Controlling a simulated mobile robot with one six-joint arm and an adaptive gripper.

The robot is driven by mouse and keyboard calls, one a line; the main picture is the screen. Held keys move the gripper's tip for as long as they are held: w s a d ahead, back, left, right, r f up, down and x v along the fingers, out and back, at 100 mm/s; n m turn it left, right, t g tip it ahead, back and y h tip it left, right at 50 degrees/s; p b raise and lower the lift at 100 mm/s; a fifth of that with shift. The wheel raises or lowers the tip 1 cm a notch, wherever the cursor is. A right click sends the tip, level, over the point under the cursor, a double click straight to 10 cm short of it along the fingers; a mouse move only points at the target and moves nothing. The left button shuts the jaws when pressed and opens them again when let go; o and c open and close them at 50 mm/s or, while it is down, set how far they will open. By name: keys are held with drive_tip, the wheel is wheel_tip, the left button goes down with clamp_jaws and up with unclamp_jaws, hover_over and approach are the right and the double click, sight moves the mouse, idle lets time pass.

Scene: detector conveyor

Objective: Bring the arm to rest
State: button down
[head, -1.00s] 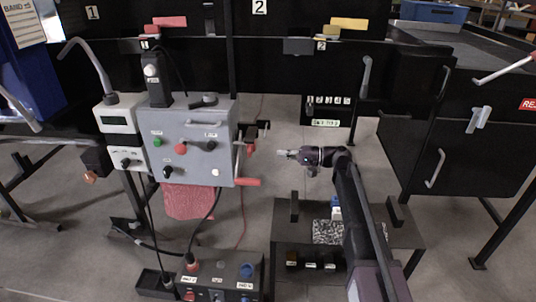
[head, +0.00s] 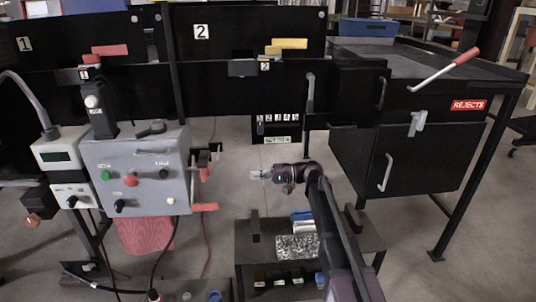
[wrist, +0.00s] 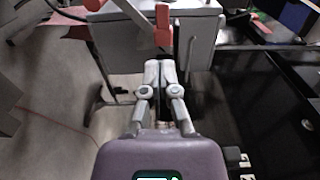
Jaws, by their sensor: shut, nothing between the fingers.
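My gripper (head: 258,175) is shut and empty. In the head view it points left, over open floor between the grey control box (head: 138,175) and the dark cabinet. My arm reaches up to it from the lower right, over a low dark table. In the wrist view the closed fingers (wrist: 160,75) point toward the grey box (wrist: 185,25) and its red handle (wrist: 163,24). The fingers look apart from the box in the head view.
A low dark table (head: 245,262) holds blue and white items and a speckled block (head: 297,246). A dark cabinet (head: 420,160) with a REJECTS label (head: 468,105) and a red-tipped lever (head: 445,70) stands right. A black conveyor side (head: 215,105) runs behind. Floor shows between.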

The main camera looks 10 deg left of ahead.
drive_tip(key=s+d+f+m+t+h, duration=0.25)
drive_tip(key=s+d+f+h, duration=0.7)
drive_tip(key=d+f, duration=0.5)
drive_tip(key=s+d+f+t+h+p, duration=0.1)
drive_tip(key=s+d+h, duration=0.35)
drive_tip(key=d, duration=0.45)
drive_tip(key=s+d+f+t+h, duration=0.15)
drive_tip(key=s+d+h, duration=0.3)
drive_tip(key=d, duration=0.45)
wheel_tip(320, 180, up, 24)
drive_tip(key=g+p, duration=0.1)
drive_tip(key=p, duration=2.3)
drive_tip(key=shift+s+y, duration=0.4)
drive_tip(key=shift+y, duration=0.05)
